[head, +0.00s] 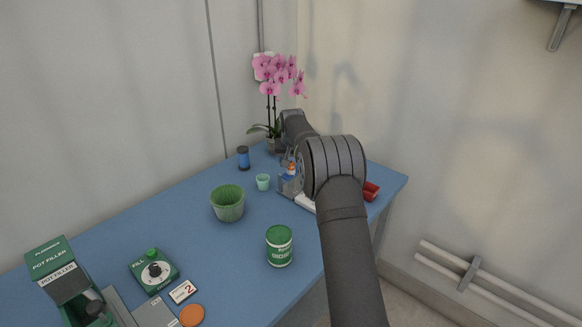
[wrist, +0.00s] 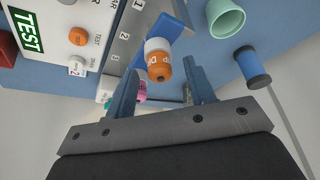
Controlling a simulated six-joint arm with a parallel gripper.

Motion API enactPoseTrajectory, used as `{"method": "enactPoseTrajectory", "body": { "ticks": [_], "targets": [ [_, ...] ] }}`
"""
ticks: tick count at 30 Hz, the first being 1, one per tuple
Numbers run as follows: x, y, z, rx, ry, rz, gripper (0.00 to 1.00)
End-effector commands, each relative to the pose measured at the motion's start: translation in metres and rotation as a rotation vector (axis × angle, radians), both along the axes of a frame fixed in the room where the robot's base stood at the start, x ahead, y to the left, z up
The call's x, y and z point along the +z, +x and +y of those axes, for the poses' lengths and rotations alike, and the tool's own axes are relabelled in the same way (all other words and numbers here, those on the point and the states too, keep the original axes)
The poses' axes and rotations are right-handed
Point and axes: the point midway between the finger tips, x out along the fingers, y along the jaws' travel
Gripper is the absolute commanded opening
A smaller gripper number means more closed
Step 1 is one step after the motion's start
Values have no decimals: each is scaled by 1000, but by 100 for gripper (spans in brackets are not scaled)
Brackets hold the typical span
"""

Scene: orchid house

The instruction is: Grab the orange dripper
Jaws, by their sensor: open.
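My gripper (wrist: 161,85) is open, with one finger on each side of the dripper's lower end in the picture. I see no clear contact, and the exact depth between fingers and dripper cannot be told. My arm hides most of the gripper in the head view.
A panel with a green TEST sign (wrist: 27,31) and an orange knob (wrist: 79,36) is at left. A pale green cup (wrist: 225,18) and blue spool (wrist: 252,66) lie right. A pink item (wrist: 141,90) shows between the fingers. A potted orchid (head: 272,146) stands behind.

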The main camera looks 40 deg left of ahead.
Motion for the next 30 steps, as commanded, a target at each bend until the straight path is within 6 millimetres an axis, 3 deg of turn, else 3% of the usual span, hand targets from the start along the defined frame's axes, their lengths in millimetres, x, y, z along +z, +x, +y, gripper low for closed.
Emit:
{"method": "enactPoseTrajectory", "body": {
  "ticks": [6, 13, 23, 30],
  "targets": [
    [-1, 1, 0, 0, 1, -1, 47],
    [-1, 1, 0, 0, 1, -1, 2],
    [2, 1, 0, 0, 1, -1, 2],
    [26, 1, 1, 0, 3, -1, 2]
  ]
}}
